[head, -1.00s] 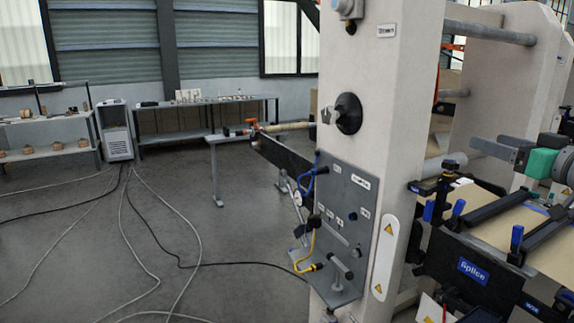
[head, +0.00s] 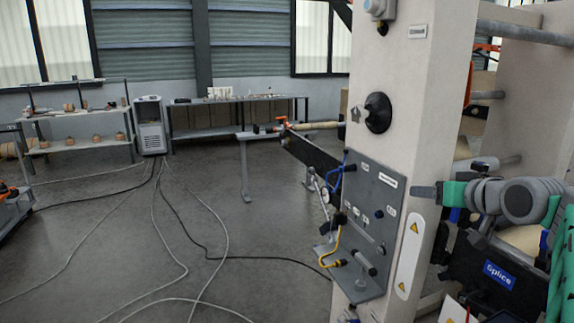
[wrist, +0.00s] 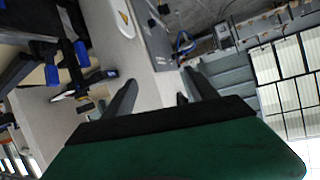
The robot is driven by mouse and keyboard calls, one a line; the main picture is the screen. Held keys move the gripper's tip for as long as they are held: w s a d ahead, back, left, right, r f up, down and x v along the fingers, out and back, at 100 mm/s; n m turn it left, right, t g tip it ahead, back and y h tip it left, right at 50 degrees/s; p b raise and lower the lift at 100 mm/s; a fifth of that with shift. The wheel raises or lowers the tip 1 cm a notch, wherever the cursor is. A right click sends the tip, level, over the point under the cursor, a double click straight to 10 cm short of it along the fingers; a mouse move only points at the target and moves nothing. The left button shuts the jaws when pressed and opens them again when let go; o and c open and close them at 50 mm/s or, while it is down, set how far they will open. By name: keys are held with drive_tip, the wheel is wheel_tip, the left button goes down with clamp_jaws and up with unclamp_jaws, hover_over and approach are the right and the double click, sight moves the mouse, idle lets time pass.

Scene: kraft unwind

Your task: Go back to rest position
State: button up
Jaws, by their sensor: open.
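My gripper (head: 424,191) is at the right of the head view, its grey fingers pointing left in front of the pale machine column (head: 400,130). In the wrist view my gripper (wrist: 159,78) shows two dark fingers spread apart with nothing between them. The gripper is open and empty. My green and grey arm folds at the right edge of the head view and hides part of the machine behind it.
A grey control panel (head: 370,205) with hoses and knobs is mounted on the column, left of my gripper. Cables (head: 185,245) lie across the open floor at left. Benches (head: 85,145) and a grey cabinet (head: 150,125) stand farther back.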

drive_tip(key=s+a+f+g, duration=0.3)
drive_tip(key=a+f, duration=0.7)
drive_tip(key=s+a+f+g, duration=0.3)
drive_tip(key=s+a+f, duration=0.1)
drive_tip(key=s+f, duration=0.5)
drive_tip(key=s+a+f+g+h, duration=0.1)
drive_tip(key=s+a+f+g, duration=0.3)
drive_tip(key=s+f, duration=0.5)
drive_tip(key=s+a, duration=0.1)
drive_tip(key=s, duration=0.2)
drive_tip(key=shift+a+f+h, duration=0.3)
drive_tip(key=shift+f, duration=0.05)
